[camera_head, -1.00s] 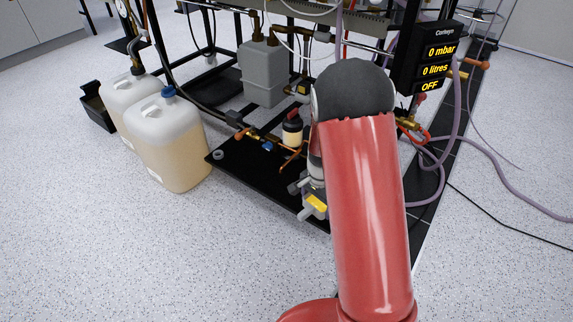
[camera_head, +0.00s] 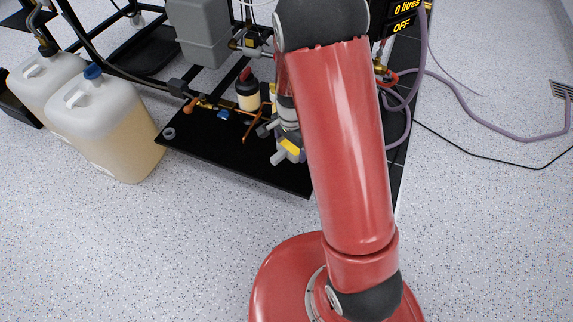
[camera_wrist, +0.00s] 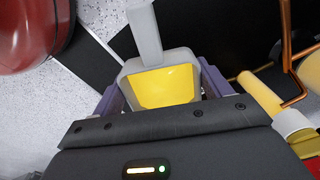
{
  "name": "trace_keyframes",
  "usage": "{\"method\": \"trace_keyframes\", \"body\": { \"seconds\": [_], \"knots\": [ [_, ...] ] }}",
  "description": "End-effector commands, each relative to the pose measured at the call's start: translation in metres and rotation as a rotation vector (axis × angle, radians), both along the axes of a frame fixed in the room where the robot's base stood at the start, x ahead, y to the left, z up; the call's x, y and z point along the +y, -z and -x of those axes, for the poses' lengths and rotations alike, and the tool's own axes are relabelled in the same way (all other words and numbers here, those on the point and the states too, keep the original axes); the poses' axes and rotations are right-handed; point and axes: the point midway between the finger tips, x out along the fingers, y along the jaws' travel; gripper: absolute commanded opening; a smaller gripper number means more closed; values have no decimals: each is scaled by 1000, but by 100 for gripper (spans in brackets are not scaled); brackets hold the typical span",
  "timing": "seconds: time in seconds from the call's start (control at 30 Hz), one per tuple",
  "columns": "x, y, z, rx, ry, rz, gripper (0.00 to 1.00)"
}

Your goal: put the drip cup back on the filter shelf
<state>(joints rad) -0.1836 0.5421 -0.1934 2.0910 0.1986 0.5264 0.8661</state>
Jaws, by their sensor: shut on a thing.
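The drip cup (camera_head: 288,152) is a small grey vessel with a yellow face and a grey spout or handle. In the wrist view the cup (camera_wrist: 160,88) sits between the two purplish fingers of my gripper (camera_wrist: 160,98), which is shut on it. In the head view my gripper (camera_head: 289,138) is partly hidden behind my red arm. The filter shelf, which I take to be the low black plate (camera_head: 215,158), lies beneath and to the left of the cup. The cup appears near its right front part; I cannot tell whether they touch.
A dark-and-cream filter bottle (camera_head: 248,92) with a red band and copper pipes (camera_head: 253,122) stand close behind the cup. Two tan jerrycans (camera_head: 115,130) stand at left. Purple hoses (camera_head: 470,115) run at right.

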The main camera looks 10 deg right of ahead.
Motion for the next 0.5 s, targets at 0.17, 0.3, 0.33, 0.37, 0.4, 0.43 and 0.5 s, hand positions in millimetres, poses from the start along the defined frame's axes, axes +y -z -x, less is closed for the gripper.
{"method": "trace_keyframes", "body": {
  "seconds": [0.17,0.3,0.33,0.37,0.4,0.43,0.5],
  "knots": [
    [0,45,0,3,1,-1,48],
    [0,60,0,0,1,0,48],
    [0,61,0,0,0,0,48],
    [0,63,0,0,0,0,48],
    [0,65,0,0,0,0,48],
    [0,67,0,0,0,0,48],
    [0,74,0,0,0,0,48]
  ]
}}
